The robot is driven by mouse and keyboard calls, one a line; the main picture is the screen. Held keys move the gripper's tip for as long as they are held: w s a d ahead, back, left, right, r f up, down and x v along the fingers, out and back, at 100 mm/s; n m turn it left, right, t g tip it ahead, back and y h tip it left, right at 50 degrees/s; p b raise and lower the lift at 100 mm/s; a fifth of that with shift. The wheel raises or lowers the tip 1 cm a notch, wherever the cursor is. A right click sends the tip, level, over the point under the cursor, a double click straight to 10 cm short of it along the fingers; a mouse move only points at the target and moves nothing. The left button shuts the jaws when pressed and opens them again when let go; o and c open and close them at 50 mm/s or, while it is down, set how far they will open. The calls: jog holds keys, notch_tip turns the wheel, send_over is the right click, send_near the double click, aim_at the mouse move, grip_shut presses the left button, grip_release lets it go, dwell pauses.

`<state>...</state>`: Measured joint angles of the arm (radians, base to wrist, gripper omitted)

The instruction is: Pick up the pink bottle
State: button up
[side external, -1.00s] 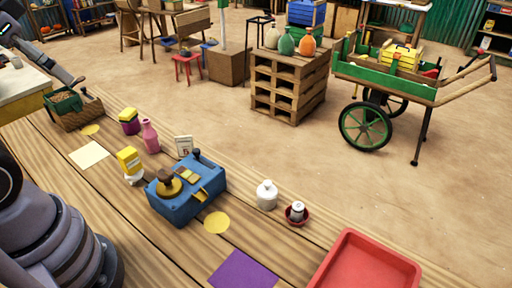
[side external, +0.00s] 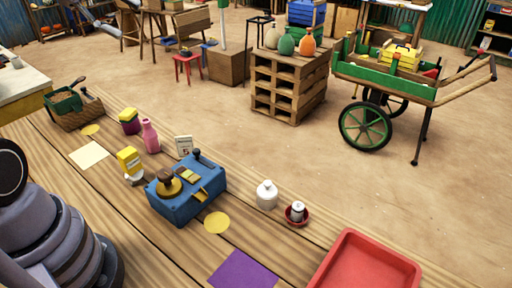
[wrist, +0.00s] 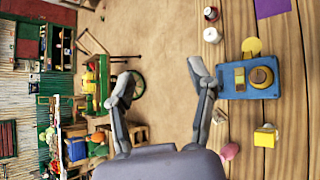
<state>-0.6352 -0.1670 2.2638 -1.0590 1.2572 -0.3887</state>
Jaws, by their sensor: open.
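The pink bottle (side external: 150,137) stands upright on the wooden table in the side external view, just right of a purple jar with a yellow lid (side external: 129,121). In the wrist view a pink shape, which looks like the bottle (wrist: 229,151), shows at the lower middle, partly cut off by my gripper's body. My gripper (wrist: 162,82) is open and empty in the wrist view, with floor between its fingers. The bottle lies to the right of and below the fingertips there, apart from them. In the side external view my gripper is out of frame.
A blue box with a round knob (side external: 186,195) stands in front of the bottle. A yellow carton on a white base (side external: 130,165) and a small white card (side external: 184,145) are close to it. A white bottle (side external: 266,195), a red tray (side external: 365,264) and a basket (side external: 75,110) are farther off.

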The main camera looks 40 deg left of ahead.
jog(key=w+a+n+t+y, duration=0.3)
jog(key=a+n+t, duration=0.2)
jog(key=a+n, duration=0.55)
jog(key=w+a+n+t+y, duration=0.25)
jog(key=a+n+t, duration=0.4)
jog(key=a, duration=0.75)
send_near(154, 134)
jog(key=shift+g, duration=0.45)
jog(key=w, duration=0.2)
jog(key=w+a, duration=0.1)
jog(key=w, duration=0.1)
jog(key=shift+w+a+r, duration=0.1)
jog(key=w, duration=0.4)
jog(key=w+d+f, duration=0.1)
jog(key=w, duration=0.1)
jog(key=shift+w+d, duration=0.15)
jog(key=shift+w, duration=0.15)
jog(key=shift+w+d, duration=0.1)
jog(key=shift+w, duration=0.3)
jog(key=c, duration=1)
